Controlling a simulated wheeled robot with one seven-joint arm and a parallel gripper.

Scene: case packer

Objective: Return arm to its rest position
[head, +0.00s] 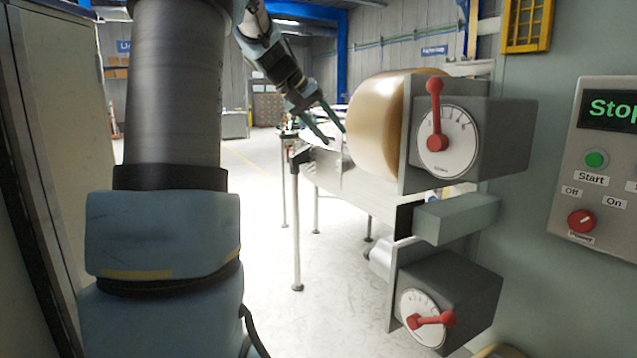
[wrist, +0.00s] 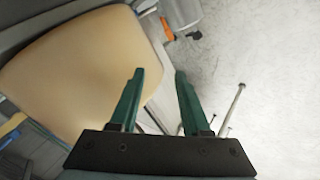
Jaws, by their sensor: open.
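My gripper (head: 333,133) is at the upper middle of the head view, beside the left face of a large tan roll (head: 374,122). Its two green fingers are apart with nothing between them. In the wrist view the open gripper (wrist: 160,75) points toward the pale floor, and the tan roll (wrist: 75,70) fills the left side. My arm reaches down to it from the top of the head view. I cannot tell the exact gap between the fingers and the roll.
Two dial boxes with red levers, an upper one (head: 490,140) and a lower one (head: 465,295), stick out at right. A control panel (head: 608,165) reads "Stop". A cabinet (head: 45,150) stands close at left. Open floor (head: 330,310) lies between.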

